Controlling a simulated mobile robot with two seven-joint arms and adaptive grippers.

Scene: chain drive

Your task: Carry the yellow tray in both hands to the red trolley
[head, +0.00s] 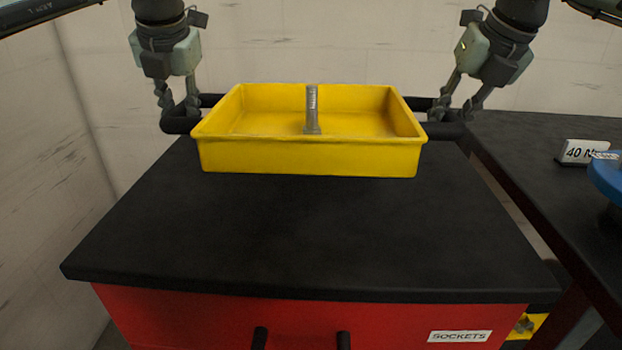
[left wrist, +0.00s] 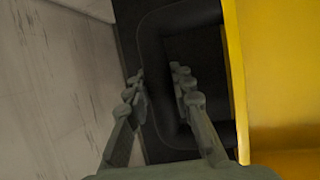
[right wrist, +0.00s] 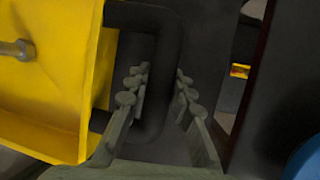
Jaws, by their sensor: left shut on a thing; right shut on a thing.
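The yellow tray (head: 310,158) is level over the far part of the black top of the red trolley (head: 250,235). I cannot tell whether its base touches the top. My left gripper (head: 176,112) is shut on the tray's left black handle (left wrist: 152,50). My right gripper (head: 452,112) is shut on the right black handle (right wrist: 165,40). The tray also shows in the left wrist view (left wrist: 280,80).
The trolley's red front carries a SOCKETS label (head: 459,336). A dark bench (head: 540,150) stands close on the right, with a sign reading 40 N (head: 580,151) and a blue round object (head: 606,178). The near part of the trolley top is clear. Pale walls are behind and left.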

